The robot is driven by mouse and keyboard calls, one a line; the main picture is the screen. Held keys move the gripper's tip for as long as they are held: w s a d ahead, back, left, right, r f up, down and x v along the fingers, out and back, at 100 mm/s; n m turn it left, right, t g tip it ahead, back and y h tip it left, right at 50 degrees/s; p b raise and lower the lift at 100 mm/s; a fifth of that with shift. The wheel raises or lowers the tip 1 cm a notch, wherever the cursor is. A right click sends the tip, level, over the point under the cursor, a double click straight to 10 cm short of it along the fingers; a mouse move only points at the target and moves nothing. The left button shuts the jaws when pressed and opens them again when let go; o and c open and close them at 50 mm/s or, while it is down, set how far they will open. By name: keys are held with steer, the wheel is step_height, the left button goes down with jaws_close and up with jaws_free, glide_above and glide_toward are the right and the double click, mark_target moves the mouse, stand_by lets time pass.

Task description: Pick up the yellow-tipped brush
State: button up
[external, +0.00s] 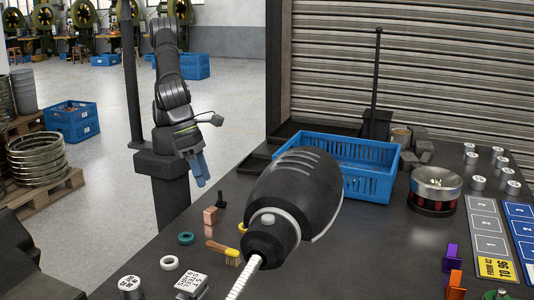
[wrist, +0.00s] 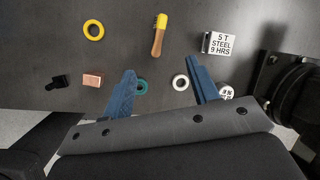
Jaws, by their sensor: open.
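The brush (external: 222,251) lies on the dark table, with a wooden handle and a yellow tip. In the wrist view the brush (wrist: 158,36) lies ahead of the fingertips, tip pointing to the top and handle end towards the gap between the fingers. My gripper (external: 200,178) is at the left edge of the table, with blue fingers. In the wrist view my gripper (wrist: 160,65) is open and empty, its fingers well apart. It is not touching the brush.
Near the brush are a green ring (external: 186,238), a white ring (external: 169,262), a copper block (external: 210,215), a black piece (wrist: 57,82), a yellow ring (wrist: 93,30) and a steel-labelled block (wrist: 217,43). A blue crate (external: 368,183) stands further back. A large black rounded body hides part of the table.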

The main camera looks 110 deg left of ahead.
step_height(320, 180, down, 4)
steer(key=w+d+m, duration=0.2)
steer(key=m, duration=0.3)
glide_toward(229, 249)
steer(key=shift+m+y, duration=0.3)
steer(key=x, duration=1)
steer(key=shift+w+d+f, duration=0.1)
steer(key=shift+d+f, duration=0.15)
steer(key=shift+d, duration=0.05)
steer(key=c, duration=1.1)
